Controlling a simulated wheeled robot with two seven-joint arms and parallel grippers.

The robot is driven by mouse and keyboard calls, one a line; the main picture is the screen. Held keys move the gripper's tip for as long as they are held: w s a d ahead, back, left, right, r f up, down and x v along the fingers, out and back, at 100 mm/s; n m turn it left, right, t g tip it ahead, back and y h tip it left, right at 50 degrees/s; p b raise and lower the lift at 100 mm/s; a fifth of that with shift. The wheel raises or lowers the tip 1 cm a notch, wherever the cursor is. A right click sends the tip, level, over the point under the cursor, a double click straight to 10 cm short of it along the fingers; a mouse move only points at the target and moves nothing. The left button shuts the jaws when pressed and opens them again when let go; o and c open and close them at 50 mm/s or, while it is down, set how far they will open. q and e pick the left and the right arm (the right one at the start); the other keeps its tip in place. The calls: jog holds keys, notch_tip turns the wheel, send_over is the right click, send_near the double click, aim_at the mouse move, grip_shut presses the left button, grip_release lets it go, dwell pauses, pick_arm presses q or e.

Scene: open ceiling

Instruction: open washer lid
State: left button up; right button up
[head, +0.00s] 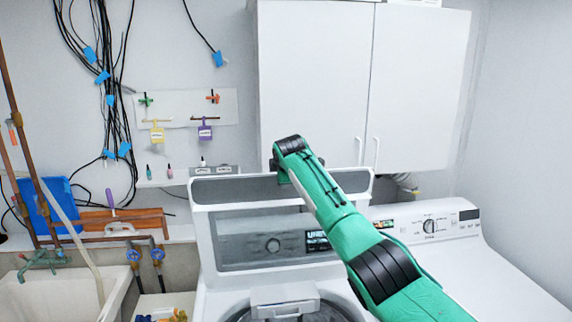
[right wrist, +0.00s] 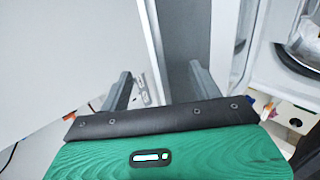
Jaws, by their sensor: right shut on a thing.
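The washer (head: 208,302) stands in the lower middle of the head view. Its lid (head: 205,228), a white frame with a grey see-through window, stands raised, and the drum opening shows below it. A knob and a dark label show through the window. My right arm reaches up across the lid from the lower right. My right gripper (head: 284,177) is at the lid's top edge, mostly hidden behind its wrist. In the right wrist view its two dark fingers (right wrist: 162,88) are on either side of a pale and grey panel, shut on the lid. My left gripper is not in view.
A second white machine (head: 500,265) with a dial stands to the right. White wall cabinets (head: 315,75) hang above and behind the lid. A sink (head: 60,295), copper pipes and hanging black cables are at the left. A small shelf (head: 175,182) holds little bottles.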

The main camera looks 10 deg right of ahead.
jog(key=shift+s+r+b, duration=0.1)
jog(key=shift+r+b, duration=0.1)
jog(key=shift+b, duration=0.6)
jog(key=b+v, duration=0.6)
jog(key=v, duration=0.7)
jog(key=shift+s+r+b, duration=0.15)
jog(key=shift+s+b, duration=0.1)
jog(key=shift+b, duration=0.15)
